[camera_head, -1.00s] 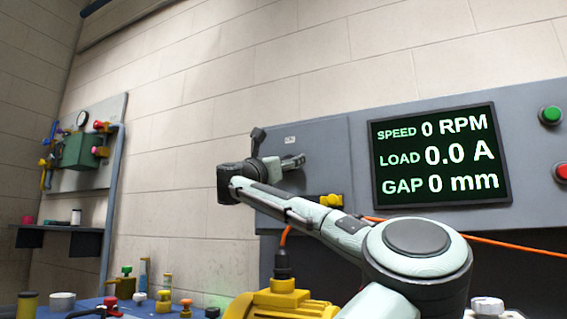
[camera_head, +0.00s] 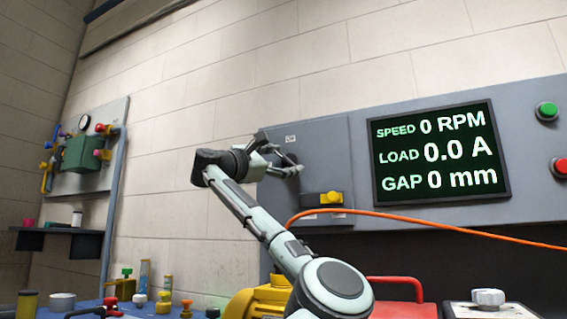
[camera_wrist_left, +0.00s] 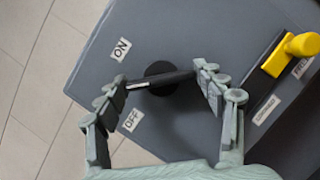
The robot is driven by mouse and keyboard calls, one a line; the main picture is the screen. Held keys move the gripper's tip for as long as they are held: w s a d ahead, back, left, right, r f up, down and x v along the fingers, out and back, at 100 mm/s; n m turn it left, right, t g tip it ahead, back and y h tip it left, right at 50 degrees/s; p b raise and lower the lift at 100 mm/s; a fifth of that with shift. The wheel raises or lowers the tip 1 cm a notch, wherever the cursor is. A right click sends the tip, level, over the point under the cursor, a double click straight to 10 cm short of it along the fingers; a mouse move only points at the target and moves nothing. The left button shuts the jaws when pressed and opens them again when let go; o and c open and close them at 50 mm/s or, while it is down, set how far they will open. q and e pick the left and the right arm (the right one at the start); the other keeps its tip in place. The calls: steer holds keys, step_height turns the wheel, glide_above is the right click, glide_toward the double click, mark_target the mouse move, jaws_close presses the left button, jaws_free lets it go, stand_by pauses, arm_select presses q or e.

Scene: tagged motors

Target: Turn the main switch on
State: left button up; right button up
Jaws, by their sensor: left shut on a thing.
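The main switch is a dark round knob with a black bar handle (camera_wrist_left: 165,81) on a grey panel, in the left wrist view. A white mark is on the handle's left end, which points between the ON label (camera_wrist_left: 121,49) and the OFF label (camera_wrist_left: 132,120). My left gripper (camera_wrist_left: 160,87) is shut on the handle, with one finger at each end. In the head view, my left gripper (camera_head: 287,167) is at the left part of the grey cabinet (camera_head: 335,150) and covers most of the switch. My right gripper is not in view.
A yellow knob (camera_head: 329,198) sits low on the cabinet, close right of the switch; it also shows in the wrist view (camera_wrist_left: 290,52). An orange cable (camera_head: 430,229) crosses below the display (camera_head: 438,152). A yellow motor (camera_head: 262,301) stands below my arm.

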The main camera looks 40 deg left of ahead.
arm_select(q)
steer(key=shift+m+g+h, duration=0.3)
steer(key=shift+m+h, duration=0.3)
steer(key=shift+m, duration=0.6)
steer(key=m+g, duration=0.1)
steer(key=m, duration=0.2)
steer(key=shift+r+h+p, duration=0.1)
steer(key=shift+h+p, duration=0.2)
steer(key=shift+p, duration=0.1)
steer(key=shift+a+m+g, duration=0.1)
steer(key=shift+m+g, duration=0.2)
steer(key=shift+m, duration=0.6)
steer(key=shift+m+g+h+p, duration=0.3)
steer(key=shift+m+g+p, duration=0.35)
steer(key=shift+m, duration=0.75)
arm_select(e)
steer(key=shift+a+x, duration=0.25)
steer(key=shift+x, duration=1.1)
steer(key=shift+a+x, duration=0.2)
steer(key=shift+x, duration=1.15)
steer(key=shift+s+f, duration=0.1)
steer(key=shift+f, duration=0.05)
arm_select(q)
steer(key=o, duration=1.2)
steer(key=shift+c, duration=0.2)
steer(key=shift+s, duration=0.1)
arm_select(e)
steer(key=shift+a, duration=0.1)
